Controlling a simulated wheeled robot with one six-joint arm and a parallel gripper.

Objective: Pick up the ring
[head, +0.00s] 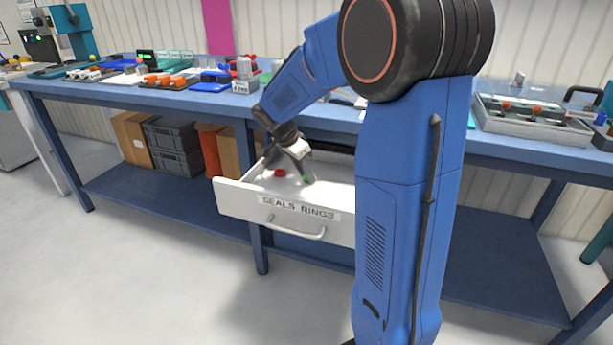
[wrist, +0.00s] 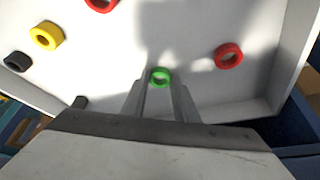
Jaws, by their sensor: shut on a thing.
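A green ring (wrist: 160,77) sits between my fingertips in the wrist view, and my gripper (wrist: 160,84) is shut on it. In the head view my gripper (head: 304,179) reaches down into an open white drawer (head: 237,200) labelled "SEALS RINGS", with the green ring (head: 306,179) at its tips. Other rings lie on the drawer floor in the wrist view: a red ring (wrist: 228,56) at right, another red ring (wrist: 101,3) at the top edge, a yellow ring (wrist: 46,36) and a black ring (wrist: 17,61) at left. I cannot tell whether the green ring touches the floor.
The drawer's walls stand close around my gripper. The blue workbench (head: 180,98) above carries small parts and trays. Cardboard boxes (head: 131,137) and grey crates (head: 172,146) stand on the lower shelf (head: 160,197). The floor in front is clear.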

